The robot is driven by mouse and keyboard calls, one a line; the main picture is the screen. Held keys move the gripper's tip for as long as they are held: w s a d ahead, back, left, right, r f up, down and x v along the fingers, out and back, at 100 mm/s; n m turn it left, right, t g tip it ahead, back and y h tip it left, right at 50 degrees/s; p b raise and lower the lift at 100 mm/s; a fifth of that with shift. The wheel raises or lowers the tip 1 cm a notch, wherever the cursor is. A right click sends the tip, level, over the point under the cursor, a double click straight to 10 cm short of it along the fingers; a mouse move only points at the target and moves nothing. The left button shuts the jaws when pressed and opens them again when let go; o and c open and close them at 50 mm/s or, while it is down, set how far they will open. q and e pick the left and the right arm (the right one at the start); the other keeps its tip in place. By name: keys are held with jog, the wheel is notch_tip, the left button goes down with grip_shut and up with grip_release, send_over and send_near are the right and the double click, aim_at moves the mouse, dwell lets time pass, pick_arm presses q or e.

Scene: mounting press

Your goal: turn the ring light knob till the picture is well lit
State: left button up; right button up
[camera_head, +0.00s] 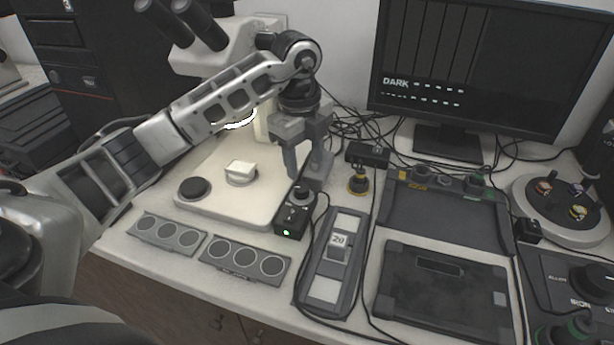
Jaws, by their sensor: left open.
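The ring light control box (291,221) is a small black box with a lit green lamp on its front, beside the microscope base. Its dark knob (301,194) is on top. My left gripper (303,177) points down just above the knob, its two grey fingers apart; whether they touch the knob I cannot tell. The monitor (471,60) at the back right shows a dark picture with the word DARK. The microscope (222,45) stands behind my left arm, and a bright part of its ring light (238,125) shows below the arm. My right gripper is out of view.
A pale block sits on the microscope base (225,205). Two grey trays with round wells (246,262) lie in front. A slider unit marked 20 (338,245), dark trays (443,290) and cables crowd the right. A round stand (560,208) is at the far right.

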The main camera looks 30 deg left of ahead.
aim_at(301, 187)
pick_arm(q)
jog(key=shift+a+y, duration=0.3)
jog(key=shift+a, duration=0.2)
jog(key=shift+f+p, duration=0.45)
jog(key=shift+f, duration=3.1)
jog(key=c, duration=1)
